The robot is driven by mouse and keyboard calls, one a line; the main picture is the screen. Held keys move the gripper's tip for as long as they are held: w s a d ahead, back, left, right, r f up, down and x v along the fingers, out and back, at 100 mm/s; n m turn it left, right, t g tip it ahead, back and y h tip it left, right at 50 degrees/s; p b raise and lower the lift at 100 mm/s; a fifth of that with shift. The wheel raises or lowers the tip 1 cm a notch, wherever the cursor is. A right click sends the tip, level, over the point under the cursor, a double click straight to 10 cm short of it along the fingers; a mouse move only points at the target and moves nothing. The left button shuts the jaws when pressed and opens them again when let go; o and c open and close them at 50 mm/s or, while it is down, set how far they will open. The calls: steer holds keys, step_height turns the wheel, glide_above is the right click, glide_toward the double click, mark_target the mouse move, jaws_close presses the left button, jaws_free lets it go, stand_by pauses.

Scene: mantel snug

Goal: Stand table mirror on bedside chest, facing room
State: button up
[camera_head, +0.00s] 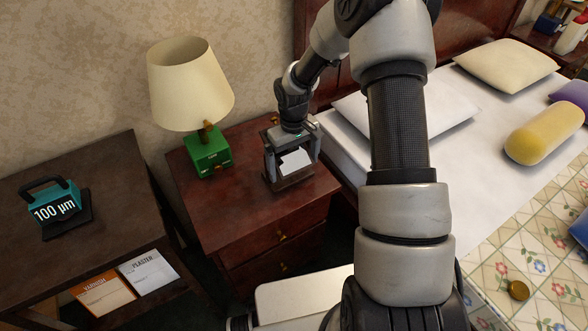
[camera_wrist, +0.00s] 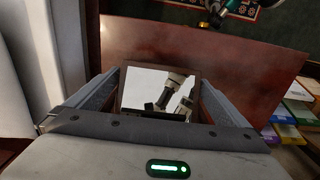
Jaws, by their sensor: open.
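The table mirror (camera_head: 295,160) has a brown wooden frame and stands on the top of the bedside chest (camera_head: 235,218), close to its bed side. Its glass is turned toward the head camera, on the room side. In the wrist view the mirror (camera_wrist: 146,88) reflects parts of my arm. My gripper (camera_head: 293,170) is above the chest, pointing down, with one finger on either side of the mirror. In the wrist view my gripper (camera_wrist: 157,82) is open around it. Whether the fingers touch the frame, and how the base rests on the chest, I cannot tell.
A lamp (camera_head: 207,150) with a green base stands at the chest's back left. The bed (camera_head: 470,130) with pillows adjoins on the right. A dark table (camera_head: 110,180) on the left holds a teal handled object (camera_head: 55,203). The chest's front left top is clear.

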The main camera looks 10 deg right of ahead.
step_height(320, 180, up, 8)
steer(key=shift+f+p, duration=0.1)
steer(key=shift+p, duration=0.55)
steer(key=s+d+r+m+t+h, duration=0.1)
steer(key=s+r, duration=0.3)
steer(key=r, duration=0.5)
steer(key=s+r+t, duration=0.1)
steer(key=s+r, duration=0.2)
steer(key=r, duration=0.6)
steer(key=s+r+m+t, duration=0.1)
steer(key=s+r, duration=0.3)
steer(key=s, duration=0.5)
steer(key=s+a+r+m+t+y, duration=0.1)
steer(key=s+r+t, duration=0.1)
steer(key=s+r, duration=0.3)
steer(key=shift+s+m+t, duration=0.3)
steer(key=shift+s, duration=1.7)
